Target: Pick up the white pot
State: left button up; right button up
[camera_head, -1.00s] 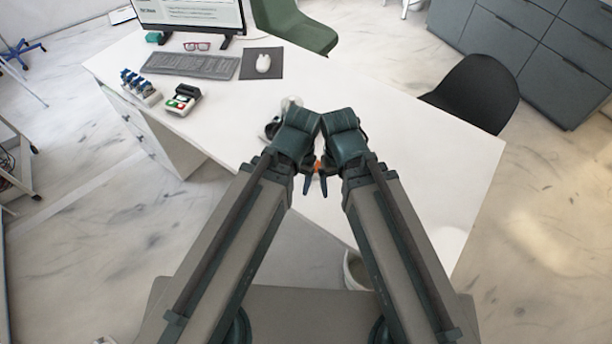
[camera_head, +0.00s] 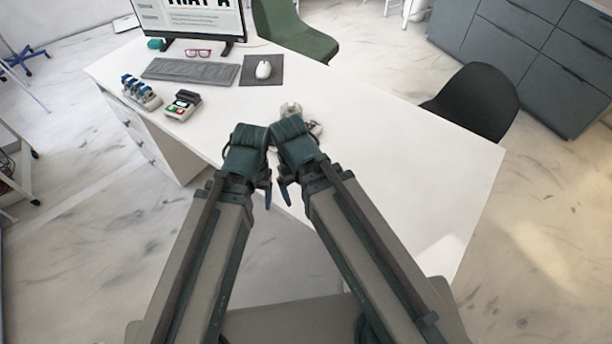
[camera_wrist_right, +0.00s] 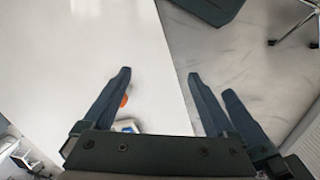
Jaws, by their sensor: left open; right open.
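No white pot shows clearly. A small white object (camera_head: 291,107) stands on the white desk (camera_head: 400,160) just beyond my gripper housings, which hide part of it; I cannot tell if it is the pot. My left gripper (camera_head: 268,194) is open and points down near the desk's front edge. My right gripper (camera_head: 286,194) is open, close beside it, and also shows in the right wrist view (camera_wrist_right: 168,78). Nothing shows held. A small orange thing (camera_wrist_right: 124,100) and a pale object (camera_wrist_right: 125,125) are partly hidden behind the right gripper's left finger.
A monitor, keyboard (camera_head: 190,71), mouse (camera_head: 263,69) on a dark pad, red glasses (camera_head: 199,53), a device with colored buttons (camera_head: 183,105) and a blue-topped rack (camera_head: 141,93) are on the desk's left. A black chair (camera_head: 475,103) stands right. The desk's right part is clear.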

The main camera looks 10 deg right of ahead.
jog(key=w+d+r+n+y+p, duration=0.1)
jog(key=w+d+n, duration=0.2)
jog(key=w, duration=0.4)
jog(key=w+d+n, duration=0.3)
jog(key=w+d, duration=0.1)
jog(key=w, duration=0.2)
jog(key=f+b, duration=0.2)
jog(key=f, duration=0.1)
jog(key=f+b, duration=0.2)
jog(key=b, duration=0.1)
jog(key=f+b, duration=0.3)
jog(key=shift+w+a+f, duration=0.15)
jog(key=shift+a+f, duration=0.15)
jog(key=f+b, duration=0.1)
jog(key=b, duration=0.1)
jog(key=f+b, duration=0.1)
jog(key=f, duration=0.1)
jog(key=a+f+b, duration=0.1)
jog(key=f+b, duration=0.1)
jog(key=shift+f+b, duration=0.1)
jog(key=shift+b, duration=0.25)
jog(key=c, duration=1.4)
